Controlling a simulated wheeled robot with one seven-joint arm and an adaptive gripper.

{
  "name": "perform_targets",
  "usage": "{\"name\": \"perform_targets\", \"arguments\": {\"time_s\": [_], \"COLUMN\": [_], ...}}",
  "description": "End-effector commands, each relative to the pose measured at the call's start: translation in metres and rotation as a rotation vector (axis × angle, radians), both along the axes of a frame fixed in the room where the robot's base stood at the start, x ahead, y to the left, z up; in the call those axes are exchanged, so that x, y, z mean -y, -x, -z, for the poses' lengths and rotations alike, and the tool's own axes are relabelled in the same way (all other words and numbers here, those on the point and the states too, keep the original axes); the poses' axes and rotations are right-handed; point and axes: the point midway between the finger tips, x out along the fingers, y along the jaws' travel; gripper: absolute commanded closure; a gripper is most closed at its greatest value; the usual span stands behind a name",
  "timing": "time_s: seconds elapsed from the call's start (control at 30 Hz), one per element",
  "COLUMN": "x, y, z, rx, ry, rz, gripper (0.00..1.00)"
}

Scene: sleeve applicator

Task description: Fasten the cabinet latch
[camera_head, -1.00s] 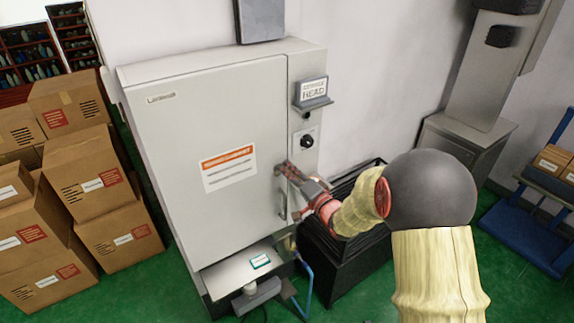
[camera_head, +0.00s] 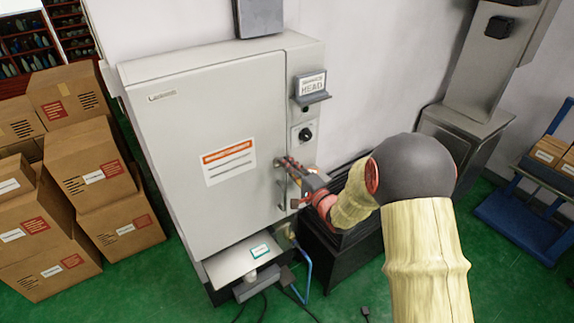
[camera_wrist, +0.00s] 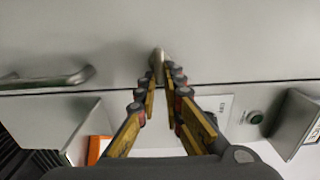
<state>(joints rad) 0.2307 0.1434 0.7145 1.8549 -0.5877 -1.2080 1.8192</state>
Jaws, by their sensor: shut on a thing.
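The grey cabinet (camera_head: 190,110) stands against the wall with its door flush in the frame, a thin seam down the right side. My gripper (camera_head: 283,163) is at this seam, right of the orange-and-white label. In the wrist view, my gripper (camera_wrist: 160,75) is shut on the small metal latch (camera_wrist: 157,62), which sticks up between the fingertips beside the seam. The latch's base is partly hidden by the fingers. A bar handle (camera_wrist: 55,78) lies to the left in the wrist view, apart from my fingers. In the head view my gripper hides the latch.
A dial (camera_head: 305,134) and a small sign on a ledge (camera_head: 312,98) sit on the panel above my gripper. A black crate (camera_head: 335,240) stands right of the cabinet, under my arm. Cardboard boxes (camera_head: 95,180) are stacked at left.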

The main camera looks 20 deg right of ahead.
Motion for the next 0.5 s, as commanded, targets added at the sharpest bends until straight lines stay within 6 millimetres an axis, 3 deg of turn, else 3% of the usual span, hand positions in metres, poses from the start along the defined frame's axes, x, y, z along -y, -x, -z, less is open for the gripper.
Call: {"name": "perform_targets", "arguments": {"time_s": [0.2, 0.23, 0.5], "x": [0.0006, 0.0006, 0.0003], "y": [0.0003, 0.0003, 0.0002], "z": [0.0017, 0.0017, 0.001], "rx": [-0.003, -0.003, -0.002], "ry": [0.0, 0.0, 0.001], "rz": [0.002, 0.002, 0.001], "gripper": [1.0, 0.91, 0.75]}}
